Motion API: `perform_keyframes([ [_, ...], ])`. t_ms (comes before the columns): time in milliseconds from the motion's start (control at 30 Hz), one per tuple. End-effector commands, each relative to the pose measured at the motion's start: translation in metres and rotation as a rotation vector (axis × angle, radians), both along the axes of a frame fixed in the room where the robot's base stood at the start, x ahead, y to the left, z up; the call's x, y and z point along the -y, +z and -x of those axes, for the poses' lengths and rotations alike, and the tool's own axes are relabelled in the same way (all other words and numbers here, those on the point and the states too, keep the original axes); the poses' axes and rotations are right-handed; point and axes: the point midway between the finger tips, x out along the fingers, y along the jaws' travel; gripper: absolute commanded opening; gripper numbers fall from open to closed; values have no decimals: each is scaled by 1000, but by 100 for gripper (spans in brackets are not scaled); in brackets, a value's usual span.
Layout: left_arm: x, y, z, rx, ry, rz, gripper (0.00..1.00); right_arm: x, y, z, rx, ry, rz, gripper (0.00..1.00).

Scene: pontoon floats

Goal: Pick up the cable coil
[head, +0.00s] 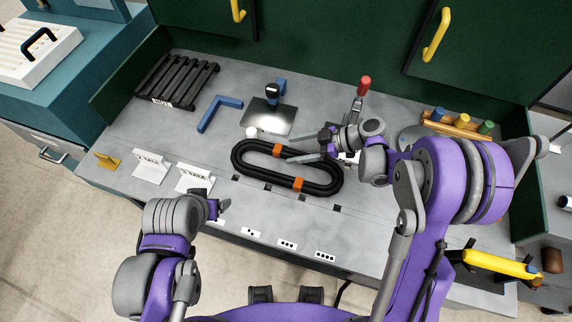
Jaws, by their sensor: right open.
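The cable coil (262,177) is a black oval loop with two orange bands, lying flat on the grey worktop (190,134). Whether a finger touches the coil cannot be told from this view. The coil's right end shows beside my right wrist. My left gripper (222,206) is over the worktop's front edge, left of and below the coil, apart from it. Its fingers are small and partly hidden, so its opening is unclear.
Behind the coil are a dark plate with a blue stand (268,114), a blue angle piece (220,111) and a black slatted rack (178,80). A red-handled tool (362,88) stands behind my right gripper. White labelled holders (194,177) are at left. Green cabinets (330,40) close the back.

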Motion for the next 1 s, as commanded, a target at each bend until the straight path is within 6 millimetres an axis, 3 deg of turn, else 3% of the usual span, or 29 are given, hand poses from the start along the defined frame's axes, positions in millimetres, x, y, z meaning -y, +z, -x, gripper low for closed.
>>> perform_keyframes([
  [100, 0, 2, -1, 1, 0, 0, 79, -11, -5, -1, 1, 2, 0, 79],
  [367, 0, 1, -1, 1, 0, 0, 79, -12, -6, -1, 0, -1, 0, 79],
  [800, 0, 1, -1, 1, 0, 0, 79, -12, -6, -1, 0, -1, 0, 0],
  [1000, 0, 1, -1, 1, 0, 0, 79, -12, -6, -2, 2, -1, 0, 0],
])
